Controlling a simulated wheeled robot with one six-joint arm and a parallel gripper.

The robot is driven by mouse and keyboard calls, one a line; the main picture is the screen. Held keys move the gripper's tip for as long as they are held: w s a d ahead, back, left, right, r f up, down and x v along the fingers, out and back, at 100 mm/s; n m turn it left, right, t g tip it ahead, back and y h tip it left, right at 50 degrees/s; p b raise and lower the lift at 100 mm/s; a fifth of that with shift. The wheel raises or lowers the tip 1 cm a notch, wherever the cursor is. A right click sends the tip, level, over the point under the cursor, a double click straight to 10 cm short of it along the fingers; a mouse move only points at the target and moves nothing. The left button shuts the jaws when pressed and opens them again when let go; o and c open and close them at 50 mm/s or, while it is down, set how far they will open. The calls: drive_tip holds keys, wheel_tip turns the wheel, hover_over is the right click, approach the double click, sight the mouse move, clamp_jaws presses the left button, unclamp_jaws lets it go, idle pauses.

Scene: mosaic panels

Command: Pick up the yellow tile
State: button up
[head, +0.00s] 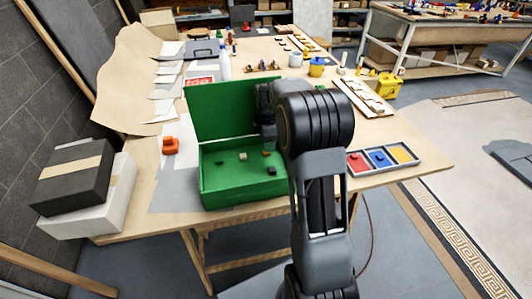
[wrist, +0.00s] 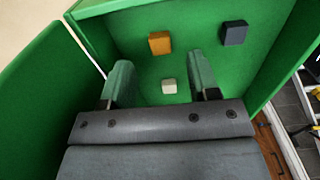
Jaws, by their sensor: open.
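The yellow tile (wrist: 160,42) looks orange-yellow and lies on the green floor of the open box, ahead of my fingertips in the wrist view. In the head view a small orange piece (head: 266,153), which seems to be the same tile, shows just below my gripper (head: 268,140). My gripper (wrist: 162,80) is open and points down into the box, with nothing held. A pale tile (wrist: 169,86) shows between the two fingers, nearer than the yellow one. A dark tile (wrist: 234,33) lies to the right of the yellow tile.
The green box (head: 235,200) has low walls and a raised lid (head: 225,105) behind. Another dark tile (head: 220,162) lies at its left. A tray (head: 421,160) with red, blue and yellow compartments is at right. An orange object (head: 170,145) stands left of the box.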

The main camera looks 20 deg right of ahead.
drive_tip(key=shift+f+p, duration=0.35)
drive_tip(key=shift+f, duration=1.85)
drive_tip(key=shift+c, duration=0.4)
drive_tip(key=c, duration=0.9)
